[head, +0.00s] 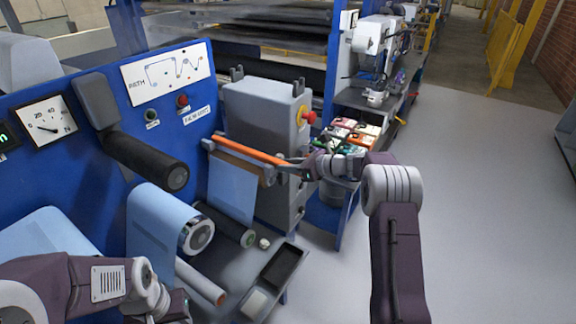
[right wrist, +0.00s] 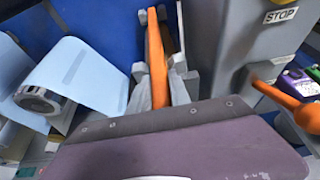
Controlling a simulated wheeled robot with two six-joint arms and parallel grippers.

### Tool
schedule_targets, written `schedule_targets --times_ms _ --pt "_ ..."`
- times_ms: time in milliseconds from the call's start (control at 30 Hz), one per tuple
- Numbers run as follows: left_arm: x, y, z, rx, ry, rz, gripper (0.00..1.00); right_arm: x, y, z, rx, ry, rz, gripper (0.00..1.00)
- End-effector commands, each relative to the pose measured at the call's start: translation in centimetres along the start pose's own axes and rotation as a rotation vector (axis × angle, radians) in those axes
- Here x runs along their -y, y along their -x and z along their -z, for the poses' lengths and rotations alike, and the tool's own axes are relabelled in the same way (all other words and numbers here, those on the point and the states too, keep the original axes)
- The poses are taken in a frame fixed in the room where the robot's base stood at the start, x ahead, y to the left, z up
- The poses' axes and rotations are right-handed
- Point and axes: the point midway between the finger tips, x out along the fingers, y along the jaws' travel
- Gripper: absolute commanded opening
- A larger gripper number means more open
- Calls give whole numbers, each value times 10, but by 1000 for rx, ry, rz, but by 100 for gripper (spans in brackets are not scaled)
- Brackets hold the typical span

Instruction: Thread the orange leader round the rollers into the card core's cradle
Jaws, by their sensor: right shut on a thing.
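The orange leader bar (head: 248,151) lies level between grey end brackets in front of the blue panel. A black roller (head: 150,162), a film-wrapped roller (head: 196,235) and a dark lower roller (head: 228,226) stick out. My left gripper (head: 172,306) is at bottom left, its fingertips hidden.
A grey cabinet (head: 262,118) with a red stop knob (head: 308,116) stands behind the bar. A pinkish tube (head: 201,282) and a dark tray (head: 277,270) lie low in front. A bench with coloured boxes (head: 355,132) is beyond. The floor at right is clear.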

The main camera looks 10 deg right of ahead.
Motion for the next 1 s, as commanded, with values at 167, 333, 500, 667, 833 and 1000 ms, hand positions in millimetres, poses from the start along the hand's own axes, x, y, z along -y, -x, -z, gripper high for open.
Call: schedule_targets --times_ms 167,333,500,667,833,1000 --pt "0 -2 0 0 0 0 36 0 -1 2 1 0 0 0" --pt "0 -2 0 0 0 0 36 0 -1 2 1 1 0 0" --pt "0 -2 0 0 0 0 36 0 -1 2 1 1 0 40" --pt "0 -2 0 0 0 0 36 0 -1 2 1 1 0 49" --pt "0 -2 0 0 0 0 36 0 -1 3 -1 0 0 63" --pt "0 -2 0 0 0 0 36 0 -1 3 0 0 0 100"
